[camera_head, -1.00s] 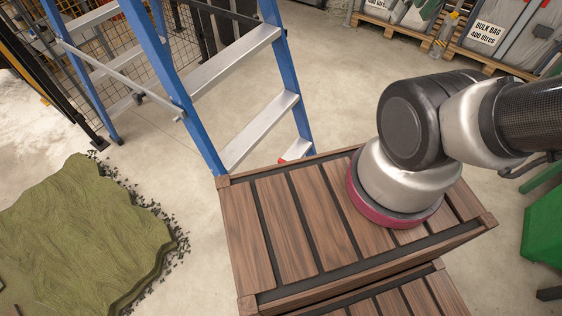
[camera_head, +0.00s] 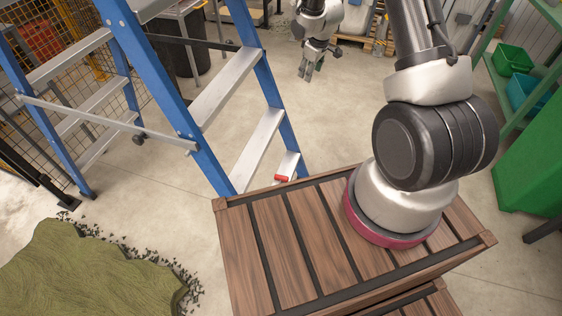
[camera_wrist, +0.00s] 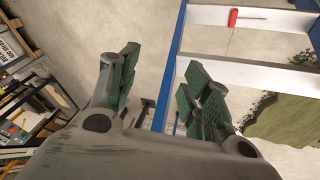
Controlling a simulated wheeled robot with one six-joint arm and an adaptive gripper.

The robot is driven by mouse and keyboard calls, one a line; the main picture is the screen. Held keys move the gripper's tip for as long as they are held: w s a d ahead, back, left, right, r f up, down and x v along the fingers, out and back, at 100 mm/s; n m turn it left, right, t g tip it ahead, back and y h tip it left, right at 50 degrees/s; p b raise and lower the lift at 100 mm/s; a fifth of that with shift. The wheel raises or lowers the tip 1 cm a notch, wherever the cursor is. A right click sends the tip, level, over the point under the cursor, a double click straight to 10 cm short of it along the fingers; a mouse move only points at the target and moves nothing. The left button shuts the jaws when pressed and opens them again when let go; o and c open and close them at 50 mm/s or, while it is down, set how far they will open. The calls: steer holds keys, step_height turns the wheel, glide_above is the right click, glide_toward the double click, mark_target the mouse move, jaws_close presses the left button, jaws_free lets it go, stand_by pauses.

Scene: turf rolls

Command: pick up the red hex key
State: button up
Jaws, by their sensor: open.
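The red hex key (camera_head: 281,178) lies on the lowest visible step of the blue stepladder, just beyond my wooden deck. My gripper (camera_head: 311,68) hangs beyond the ladder, above the floor and apart from the key. In the wrist view its green-padded fingers (camera_wrist: 162,72) are spread with nothing between them, and the key is above and right of them.
The blue stepladder (camera_head: 190,125) with grey steps stands close by on the left. A green turf piece (camera_head: 85,275) lies on the floor at lower left. Green shelving with bins (camera_head: 513,60) stands at right. Open concrete floor (camera_head: 330,125) lies between.

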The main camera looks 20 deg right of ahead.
steer(key=s+a+f+n+y, duration=0.1)
steer(key=a+f, duration=0.1)
steer(key=f, duration=0.9)
steer(key=a+f+n+y, duration=0.1)
steer(key=a+f, duration=0.1)
steer(key=f, duration=0.9)
steer(key=n+g+y, duration=0.1)
steer(key=n+y, duration=0.1)
glide_toward(286, 178)
steer(key=f, duration=0.1)
steer(key=x, duration=0.8)
steer(key=shift+w+a+r, duration=0.1)
steer(key=shift+w, duration=0.05)
steer(key=shift+c, duration=0.4)
jaws_close()
